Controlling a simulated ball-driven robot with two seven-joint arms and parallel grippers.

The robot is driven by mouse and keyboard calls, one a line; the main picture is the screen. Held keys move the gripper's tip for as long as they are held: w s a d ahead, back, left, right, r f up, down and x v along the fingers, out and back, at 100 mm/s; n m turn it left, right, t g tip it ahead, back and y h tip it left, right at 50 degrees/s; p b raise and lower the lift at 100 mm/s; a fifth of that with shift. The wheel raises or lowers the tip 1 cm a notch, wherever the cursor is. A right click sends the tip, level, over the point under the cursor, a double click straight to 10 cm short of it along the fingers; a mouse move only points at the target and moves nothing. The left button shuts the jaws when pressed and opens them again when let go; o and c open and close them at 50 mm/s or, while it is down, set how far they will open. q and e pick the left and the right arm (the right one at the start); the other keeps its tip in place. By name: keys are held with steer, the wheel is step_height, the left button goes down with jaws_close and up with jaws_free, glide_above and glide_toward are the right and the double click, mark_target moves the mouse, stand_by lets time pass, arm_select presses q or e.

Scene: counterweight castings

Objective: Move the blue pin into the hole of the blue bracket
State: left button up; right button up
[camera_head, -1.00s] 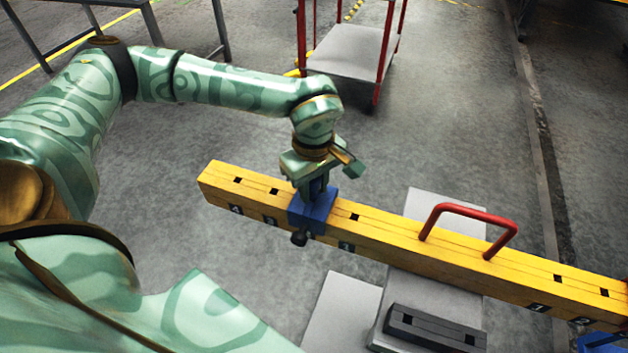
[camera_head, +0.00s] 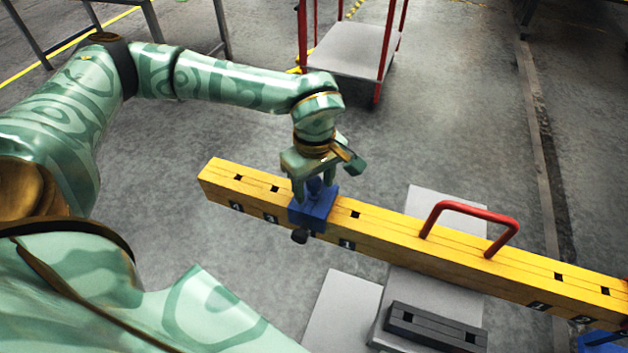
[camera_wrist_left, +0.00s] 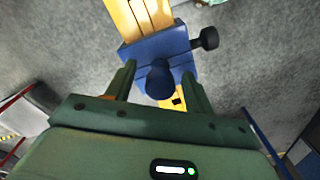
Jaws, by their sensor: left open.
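The blue bracket (camera_head: 312,211) sits around the yellow beam (camera_head: 385,237), with a dark knob (camera_head: 299,236) on its near side. The blue pin (camera_head: 316,187) stands upright at the top of the bracket. In the left wrist view its round head (camera_wrist_left: 159,82) covers the hole and the shank, so the depth cannot be told. My left gripper (camera_head: 315,193) is open just above the bracket, its fingers on either side of the pin. In the left wrist view, gaps show between both fingers and the pin head. My right gripper is not in view.
A red handle (camera_head: 470,211) rises from the beam to the right. A dark grey block (camera_head: 435,328) lies at the front below the beam. Part of another blue piece (camera_head: 603,343) shows at the lower right. A red-framed cart (camera_head: 350,50) stands behind; floor around it is clear.

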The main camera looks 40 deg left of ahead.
arm_select(q)
step_height(320, 180, up, 16)
steer(key=p, duration=0.3)
steer(key=shift+f, duration=0.15)
steer(key=shift+s+f, duration=0.1)
steer(key=shift+s, duration=0.05)
